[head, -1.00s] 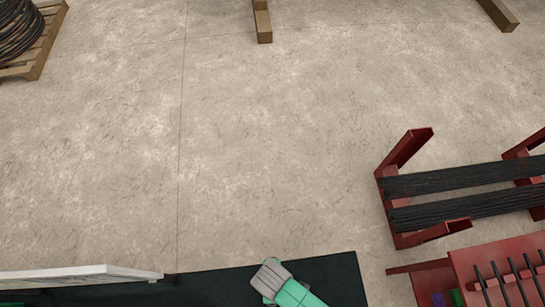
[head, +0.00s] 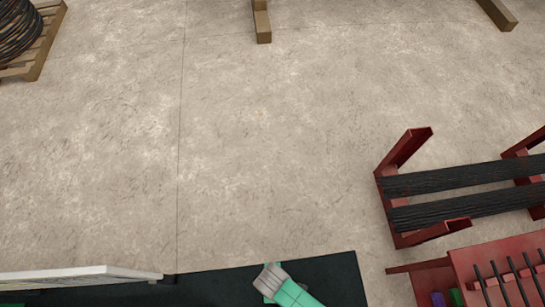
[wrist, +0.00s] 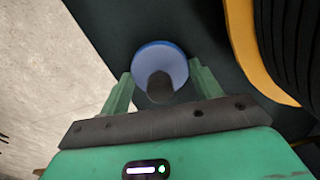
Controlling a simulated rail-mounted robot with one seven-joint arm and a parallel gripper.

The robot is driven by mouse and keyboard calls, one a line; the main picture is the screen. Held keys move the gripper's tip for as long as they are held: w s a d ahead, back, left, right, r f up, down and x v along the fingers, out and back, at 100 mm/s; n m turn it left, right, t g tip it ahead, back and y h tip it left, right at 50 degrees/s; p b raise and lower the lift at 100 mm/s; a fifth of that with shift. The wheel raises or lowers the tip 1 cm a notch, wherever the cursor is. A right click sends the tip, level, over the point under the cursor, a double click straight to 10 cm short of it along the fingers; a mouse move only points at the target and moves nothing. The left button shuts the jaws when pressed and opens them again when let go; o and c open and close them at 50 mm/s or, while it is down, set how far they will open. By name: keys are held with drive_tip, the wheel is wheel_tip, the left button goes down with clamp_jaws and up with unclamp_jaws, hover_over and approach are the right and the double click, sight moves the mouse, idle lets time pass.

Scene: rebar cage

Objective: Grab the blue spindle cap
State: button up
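The blue spindle cap (wrist: 160,58) shows in the wrist view as a round disc with a darker blue rim. A dark grey round stub (wrist: 160,88) stands out from its middle toward me. My gripper (wrist: 160,82) has its two green fingers apart, one on each side of the stub, with a visible gap on both sides. The cap's disc lies just past the fingertips; whether a fingertip touches it I cannot tell. In the head view neither the cap nor the fingers can be made out; only part of my green and grey arm shows at the bottom.
A dark surface (wrist: 112,22) lies around the cap. A yellow curved edge with a black ribbed coil (wrist: 290,40) is close on the right. In the head view, a red rack (head: 405,225) with dark bars stands at right, and a white panel (head: 80,275) at lower left.

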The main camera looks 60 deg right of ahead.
drive_tip(key=shift+r, duration=0.1)
wheel_tip(320, 180, up, 10)
drive_tip(key=shift+f+p, duration=0.1)
drive_tip(key=shift+p, duration=0.2)
